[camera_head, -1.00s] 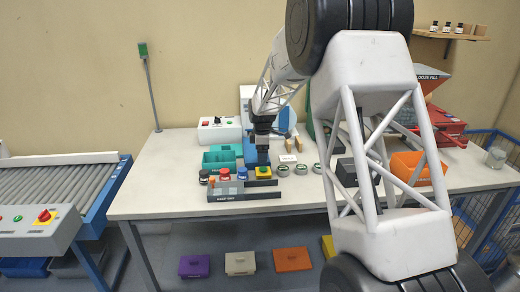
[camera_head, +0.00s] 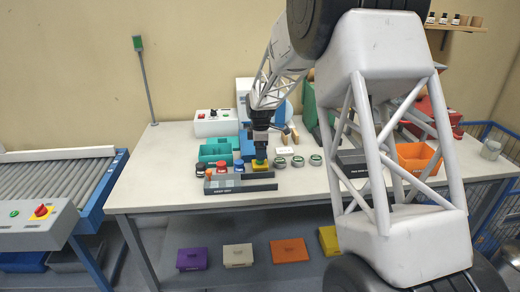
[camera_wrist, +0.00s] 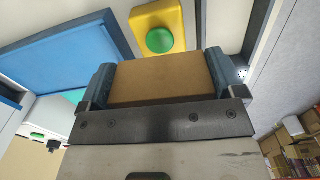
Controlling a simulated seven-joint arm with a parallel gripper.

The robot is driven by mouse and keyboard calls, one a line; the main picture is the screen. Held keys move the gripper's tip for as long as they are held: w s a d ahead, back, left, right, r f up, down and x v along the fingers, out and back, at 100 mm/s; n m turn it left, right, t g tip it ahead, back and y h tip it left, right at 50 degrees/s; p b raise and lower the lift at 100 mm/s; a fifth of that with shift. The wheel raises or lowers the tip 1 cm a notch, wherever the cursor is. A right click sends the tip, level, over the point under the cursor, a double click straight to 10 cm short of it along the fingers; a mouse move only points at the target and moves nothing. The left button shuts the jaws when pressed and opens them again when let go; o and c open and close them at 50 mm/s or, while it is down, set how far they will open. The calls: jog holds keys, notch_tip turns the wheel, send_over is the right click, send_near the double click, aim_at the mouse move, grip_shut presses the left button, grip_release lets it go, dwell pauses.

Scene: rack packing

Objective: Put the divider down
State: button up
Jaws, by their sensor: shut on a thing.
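The divider (camera_wrist: 165,82) is a flat tan-brown board in the wrist view. My gripper (camera_wrist: 160,72) is shut on it, with a blue-grey jaw at each end of the board. In the head view my gripper (camera_head: 260,150) points down over the back right part of the dark grey rack (camera_head: 250,185), close to a yellow block (camera_head: 260,164). The divider is too small or hidden to make out there. A yellow box with a green button (camera_wrist: 160,40) shows just beyond the divider in the wrist view. I cannot tell whether the divider touches anything.
Red, blue and dark round jars (camera_head: 222,167) stand by the rack's left part. Several grey-green lidded jars (camera_head: 298,161) stand to its right. A teal bin (camera_head: 215,151) is behind, and an orange bin (camera_head: 418,158) is at the right. The table's (camera_head: 160,180) left part is clear.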

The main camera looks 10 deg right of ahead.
dwell(0.3)
jog(key=d+r+m, duration=0.1)
jog(key=m, duration=0.1)
jog(key=d+r+m, duration=0.1)
jog(key=m, duration=0.1)
jog(key=shift+w+r+m, duration=0.2)
jog(key=shift+r+m, duration=0.1)
jog(key=shift+r, duration=0.05)
jog(key=d+r+m, duration=0.5)
jog(key=r+m, duration=0.2)
jog(key=m, duration=0.5)
jog(key=shift+w+d+m, duration=0.15)
jog(key=shift+m, duration=0.25)
jog(key=shift+r, duration=0.1)
